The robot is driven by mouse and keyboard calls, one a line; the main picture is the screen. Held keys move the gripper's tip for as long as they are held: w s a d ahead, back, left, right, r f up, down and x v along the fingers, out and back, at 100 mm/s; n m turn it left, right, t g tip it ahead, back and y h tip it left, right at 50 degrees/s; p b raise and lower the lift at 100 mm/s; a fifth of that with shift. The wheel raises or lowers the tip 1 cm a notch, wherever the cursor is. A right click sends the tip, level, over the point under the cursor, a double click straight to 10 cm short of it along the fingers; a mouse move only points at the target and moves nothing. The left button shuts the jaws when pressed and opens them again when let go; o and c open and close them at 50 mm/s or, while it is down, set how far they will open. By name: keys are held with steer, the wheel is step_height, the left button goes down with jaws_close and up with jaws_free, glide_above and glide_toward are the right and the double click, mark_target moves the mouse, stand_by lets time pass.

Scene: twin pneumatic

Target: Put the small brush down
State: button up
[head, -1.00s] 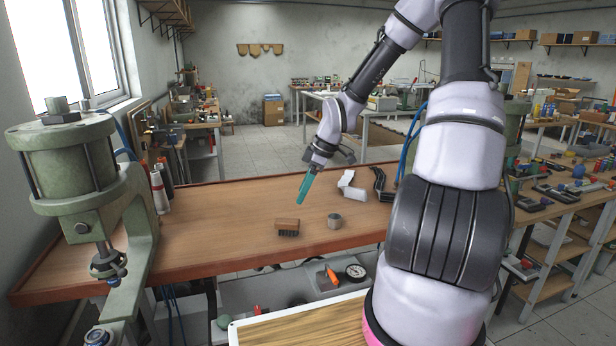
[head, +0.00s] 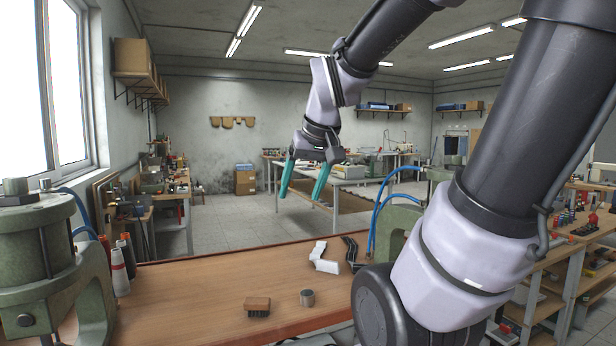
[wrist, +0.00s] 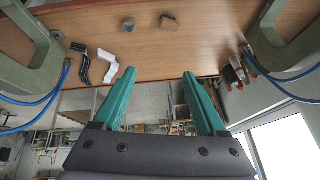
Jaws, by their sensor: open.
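The small brush (head: 257,307), with a brown wooden back and dark bristles, stands bristles down on the wooden workbench (head: 190,290). In the wrist view the brush (wrist: 169,23) lies on the bench beyond my fingertips, clear of them. My gripper (head: 302,194) is raised well above the bench, with its two teal fingers spread apart and nothing between them. In the wrist view the open fingers (wrist: 158,75) show an empty gap.
A grey metal nut or cylinder (head: 307,297) stands beside the brush. Green presses (head: 45,262) flank the bench. The bench's middle is free.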

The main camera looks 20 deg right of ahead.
steer(key=s+r+m, duration=0.1)
steer(key=s+r, duration=0.1)
steer(key=s, duration=0.1)
steer(key=s+r+m+t+y, duration=0.1)
steer(key=shift+s+a+m, duration=0.2)
steer(key=shift+m, duration=0.1)
stand_by(1.0)
